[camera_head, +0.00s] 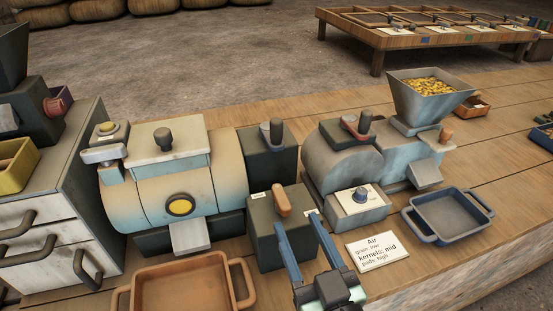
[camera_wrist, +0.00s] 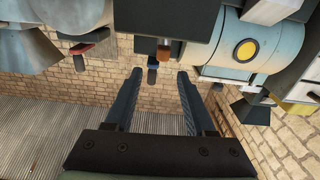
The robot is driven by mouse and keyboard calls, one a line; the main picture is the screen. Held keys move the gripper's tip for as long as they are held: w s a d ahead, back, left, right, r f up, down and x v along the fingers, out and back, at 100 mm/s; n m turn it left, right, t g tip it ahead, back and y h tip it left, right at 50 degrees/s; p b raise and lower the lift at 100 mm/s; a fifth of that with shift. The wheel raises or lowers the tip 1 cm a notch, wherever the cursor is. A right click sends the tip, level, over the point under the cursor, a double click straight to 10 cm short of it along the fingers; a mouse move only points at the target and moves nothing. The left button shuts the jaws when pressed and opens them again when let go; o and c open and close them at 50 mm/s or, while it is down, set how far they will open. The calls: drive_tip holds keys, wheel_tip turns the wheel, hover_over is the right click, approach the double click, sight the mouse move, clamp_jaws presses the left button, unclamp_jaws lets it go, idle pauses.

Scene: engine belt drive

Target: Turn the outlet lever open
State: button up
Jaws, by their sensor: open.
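A wooden-handled lever (camera_head: 282,200) stands on top of a dark box at the front middle; the wrist view shows its handle (camera_wrist: 164,52) too. A dark-handled lever (camera_head: 276,134) stands on a dark block behind it, and a red lever with a dark knob (camera_head: 357,126) sits on the grey drum to the right. No readable label tells which one is the outlet lever. My gripper (camera_head: 298,224) is open and empty in front of the dark box. In the wrist view the gripper (camera_wrist: 160,74) has its fingertips apart, with the wooden handle just beyond them, not between.
A cream and blue drum machine with a yellow button (camera_head: 180,207) stands left. A hopper of yellow grain (camera_head: 427,87) stands right. An orange tray (camera_head: 185,284), a blue tray (camera_head: 448,215) and an "Air" card (camera_head: 377,251) lie on the bench front. A drawer cabinet (camera_head: 60,215) stands far left.

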sight(277, 185)
drive_tip(key=p+x, duration=0.1)
drive_tip(key=x, duration=0.2)
drive_tip(key=p+x, duration=0.1)
drive_tip(key=x, duration=0.3)
drive_tip(key=p+x, duration=0.1)
drive_tip(key=x, duration=0.3)
drive_tip(key=shift+a+f, duration=0.15)
drive_tip(key=shift+f, duration=0.25)
clamp_jaws()
